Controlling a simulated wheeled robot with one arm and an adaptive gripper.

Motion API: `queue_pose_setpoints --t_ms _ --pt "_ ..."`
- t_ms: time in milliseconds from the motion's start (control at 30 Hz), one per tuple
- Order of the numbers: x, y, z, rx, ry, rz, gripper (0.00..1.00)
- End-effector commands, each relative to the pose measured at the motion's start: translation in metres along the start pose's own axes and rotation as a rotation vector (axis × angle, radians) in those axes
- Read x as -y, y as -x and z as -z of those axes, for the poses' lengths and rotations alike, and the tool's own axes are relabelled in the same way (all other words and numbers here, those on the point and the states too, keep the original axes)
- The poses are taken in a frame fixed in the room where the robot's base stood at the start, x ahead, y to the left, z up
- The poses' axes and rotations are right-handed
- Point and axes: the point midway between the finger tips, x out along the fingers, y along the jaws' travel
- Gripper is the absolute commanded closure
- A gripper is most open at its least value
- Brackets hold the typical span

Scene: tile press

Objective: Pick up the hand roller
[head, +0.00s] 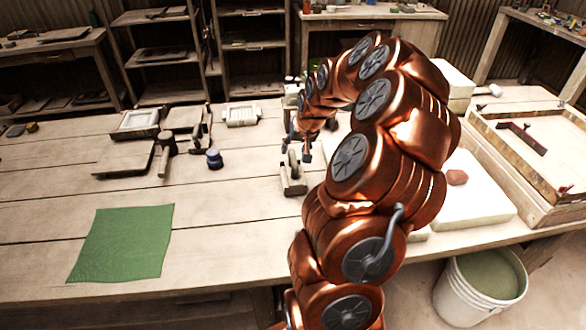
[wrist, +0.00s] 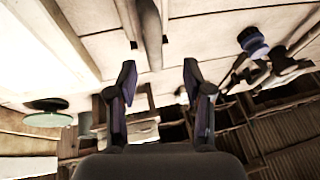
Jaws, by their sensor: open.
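What looks like the hand roller (head: 293,184) stands on the workbench in the head view, a pale, brownish-grey piece with an upright part, just left of my arm. In the wrist view a brown, rounded shaft (wrist: 150,32), probably part of it, shows at the top, beyond and between the fingertips. My gripper (head: 301,152) is above and close to the roller in the head view, partly hidden by its own arm. In the wrist view my gripper (wrist: 158,80) is open, with nothing held between its two dark fingers. I cannot tell whether a finger touches the roller.
A blue-black jar (head: 214,159), a mallet (head: 167,150) and dark boards (head: 124,158) lie to the left. A green cloth (head: 122,243) lies at the front left. A wooden framed tray (head: 530,145) and a bucket (head: 481,285) are at right. The bench's front middle is clear.

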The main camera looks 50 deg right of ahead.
Motion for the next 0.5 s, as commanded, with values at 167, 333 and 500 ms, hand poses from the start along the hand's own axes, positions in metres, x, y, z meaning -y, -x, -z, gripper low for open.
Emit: queue_pose_setpoints --t_ms 167,333,500 --pt "-0.001 -0.008 -0.001 0.004 0.0 0.0 0.49" --pt "-0.003 -0.018 -0.002 0.006 0.001 0.0 0.49" --pt "-0.007 -0.036 -0.003 0.006 0.0 0.0 0.49"
